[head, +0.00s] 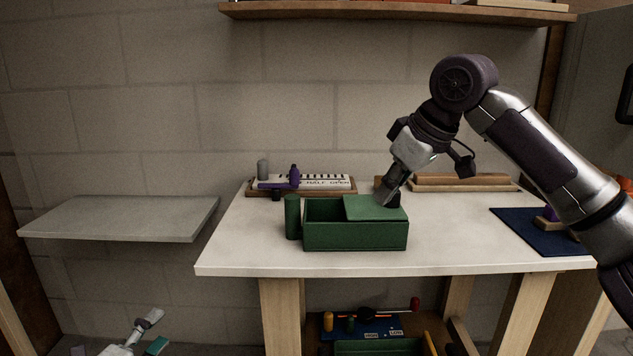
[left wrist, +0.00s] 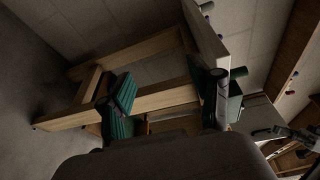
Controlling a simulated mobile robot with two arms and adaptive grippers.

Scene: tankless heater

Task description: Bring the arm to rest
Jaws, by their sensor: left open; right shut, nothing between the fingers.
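My left gripper (head: 151,333) shows low at the left of the head view, below the table top and well away from it. Its fingers are apart; the left wrist view also shows the open left gripper (left wrist: 168,97), with ribbed green pads and nothing between them. My right gripper (head: 391,199) points down at the back right of the green box (head: 355,235), its fingertips at or just behind the lid. It looks shut and empty; I cannot tell whether it touches the box. The green lid (head: 373,208) covers the right part of the box, and the left part is open.
The box stands on a white table (head: 245,250). A green cylinder (head: 292,217) is left of it. Behind are a labelled board (head: 318,183) and a wooden tray (head: 463,183). A blue mat (head: 520,228) lies at right. A grey shelf (head: 120,218) at left is bare.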

